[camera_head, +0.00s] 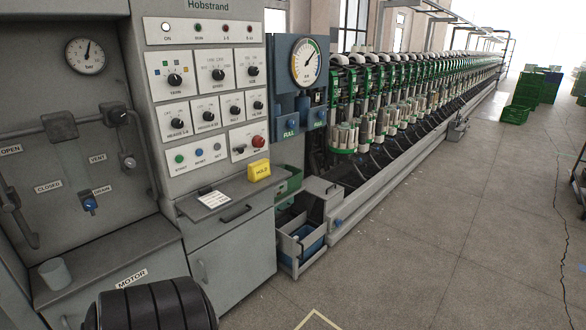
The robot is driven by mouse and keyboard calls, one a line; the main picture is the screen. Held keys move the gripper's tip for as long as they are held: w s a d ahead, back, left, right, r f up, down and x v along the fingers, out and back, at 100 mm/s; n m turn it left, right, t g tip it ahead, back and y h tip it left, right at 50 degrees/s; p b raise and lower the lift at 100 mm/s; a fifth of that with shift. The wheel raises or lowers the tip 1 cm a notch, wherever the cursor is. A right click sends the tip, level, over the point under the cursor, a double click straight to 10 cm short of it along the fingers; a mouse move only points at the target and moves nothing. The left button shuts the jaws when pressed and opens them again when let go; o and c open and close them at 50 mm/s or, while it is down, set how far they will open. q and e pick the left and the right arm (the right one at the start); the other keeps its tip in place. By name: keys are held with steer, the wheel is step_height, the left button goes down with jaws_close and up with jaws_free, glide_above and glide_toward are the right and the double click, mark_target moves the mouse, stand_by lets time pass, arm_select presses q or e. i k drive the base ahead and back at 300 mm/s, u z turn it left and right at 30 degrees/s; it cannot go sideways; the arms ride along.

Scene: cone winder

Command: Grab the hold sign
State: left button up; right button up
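The yellow hold sign (260,171) stands on the right end of the grey ledge (228,191) below the control panel. It reads "HOLD" and faces toward me. Neither of my grippers shows in the head view, so nothing is seen touching the sign.
A white label card (213,199) lies on the ledge left of the sign. The control panel (205,90) with knobs and buttons rises behind it. A low grey bin (303,240) stands right of the cabinet. Open floor (420,260) lies to the right; green crates (535,88) stand far back.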

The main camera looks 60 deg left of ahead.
mark_target(259, 170)
steer(key=u, duration=0.15)
steer(key=i, duration=0.7)
steer(key=u, duration=1)
steer(key=i, duration=0.45)
steer(key=u, duration=0.45)
